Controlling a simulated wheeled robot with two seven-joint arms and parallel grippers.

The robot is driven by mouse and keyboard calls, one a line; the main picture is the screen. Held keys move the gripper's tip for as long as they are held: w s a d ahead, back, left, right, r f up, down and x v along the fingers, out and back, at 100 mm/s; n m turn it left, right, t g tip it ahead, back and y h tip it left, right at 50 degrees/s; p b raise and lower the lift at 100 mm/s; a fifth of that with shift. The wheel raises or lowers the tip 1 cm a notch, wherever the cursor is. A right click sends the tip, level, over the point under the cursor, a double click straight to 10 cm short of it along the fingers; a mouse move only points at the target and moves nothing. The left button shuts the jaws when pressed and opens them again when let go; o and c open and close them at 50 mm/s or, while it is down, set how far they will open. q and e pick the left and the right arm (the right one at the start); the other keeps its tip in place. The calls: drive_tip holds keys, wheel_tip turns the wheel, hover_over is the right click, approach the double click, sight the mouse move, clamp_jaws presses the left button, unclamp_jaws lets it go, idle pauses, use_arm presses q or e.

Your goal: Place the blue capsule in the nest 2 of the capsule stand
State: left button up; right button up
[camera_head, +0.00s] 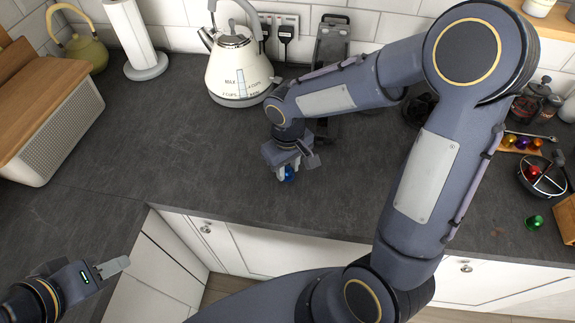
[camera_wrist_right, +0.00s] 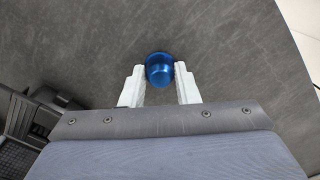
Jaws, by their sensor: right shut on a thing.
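The blue capsule (camera_head: 289,174) is between the fingers of my right gripper (camera_head: 288,172), over the dark worktop left of the picture's middle. In the right wrist view the capsule (camera_wrist_right: 159,69) shows at the tips of the two pale fingers, and the gripper (camera_wrist_right: 159,78) is shut on it. I cannot tell whether the capsule touches the worktop. A light wooden holder (camera_head: 512,148) with several coloured capsules lies at the far right; it may be the capsule stand, but its nests are too small to tell apart. My left gripper (camera_head: 113,267) is at the lower left; its jaw opening does not show.
A round black wire holder (camera_head: 526,186) with a red capsule and a loose green capsule (camera_head: 534,222) are at the right. A cream kettle (camera_head: 238,75), paper roll (camera_head: 134,38) and bread bin (camera_head: 52,120) stand behind. The worktop left of my right gripper is clear.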

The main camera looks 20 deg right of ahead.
drive_tip(key=shift+f, duration=0.15)
drive_tip(key=o, duration=0.9)
drive_tip(key=shift+o, duration=0.2)
